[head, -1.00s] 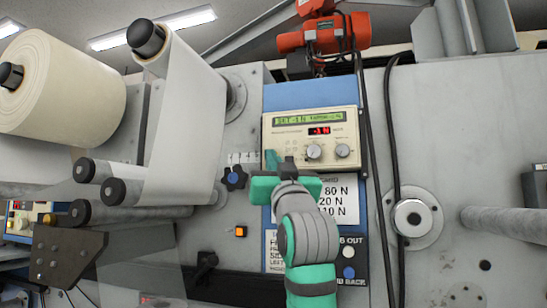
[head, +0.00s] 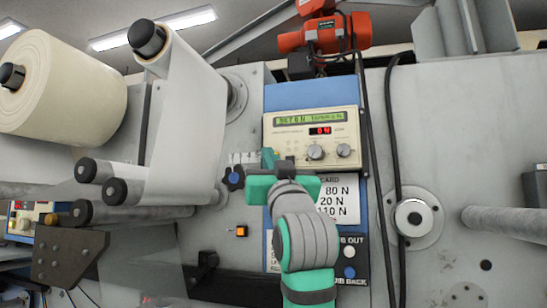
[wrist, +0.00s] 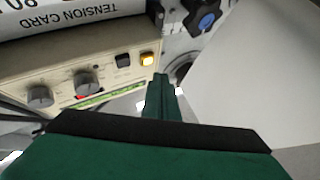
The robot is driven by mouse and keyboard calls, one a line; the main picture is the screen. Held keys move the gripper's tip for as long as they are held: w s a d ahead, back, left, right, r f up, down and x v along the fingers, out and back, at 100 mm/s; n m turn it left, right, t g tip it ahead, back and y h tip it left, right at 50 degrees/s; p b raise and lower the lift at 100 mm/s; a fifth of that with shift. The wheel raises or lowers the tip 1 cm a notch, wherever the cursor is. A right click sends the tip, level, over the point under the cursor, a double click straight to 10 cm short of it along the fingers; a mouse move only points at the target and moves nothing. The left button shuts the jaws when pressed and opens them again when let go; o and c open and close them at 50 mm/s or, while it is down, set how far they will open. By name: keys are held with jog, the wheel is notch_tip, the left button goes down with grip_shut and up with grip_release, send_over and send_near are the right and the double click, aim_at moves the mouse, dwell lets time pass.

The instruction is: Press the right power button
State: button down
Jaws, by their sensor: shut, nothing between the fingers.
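The cream control unit (head: 340,125) has a green text display, a red digit display and two grey knobs. In the wrist view the unit (wrist: 65,65) appears upside down, with a black square button (wrist: 123,60) and a lit amber square button (wrist: 147,58) side by side. My gripper (head: 268,158) is shut and empty at the unit's lower left in the head view, hiding both buttons there. In the wrist view my gripper's green fingertips (wrist: 162,80) are just beside the amber button; whether they touch the panel I cannot tell.
A white tension card (head: 340,198) hangs below the unit. A separate orange button (head: 241,231) is lower left. Black cables (head: 372,170) run down the right; paper web and rollers (head: 185,120) stand left.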

jog(key=shift+s+a, duration=0.25)
jog(key=shift+s, duration=0.6)
jog(key=shift+s+a, duration=0.3)
jog(key=shift+s, duration=0.5)
jog(key=shift+s+a, duration=0.25)
jog(key=shift+s, duration=0.6)
jog(key=shift+w, duration=0.1)
jog(key=shift+a, duration=0.1)
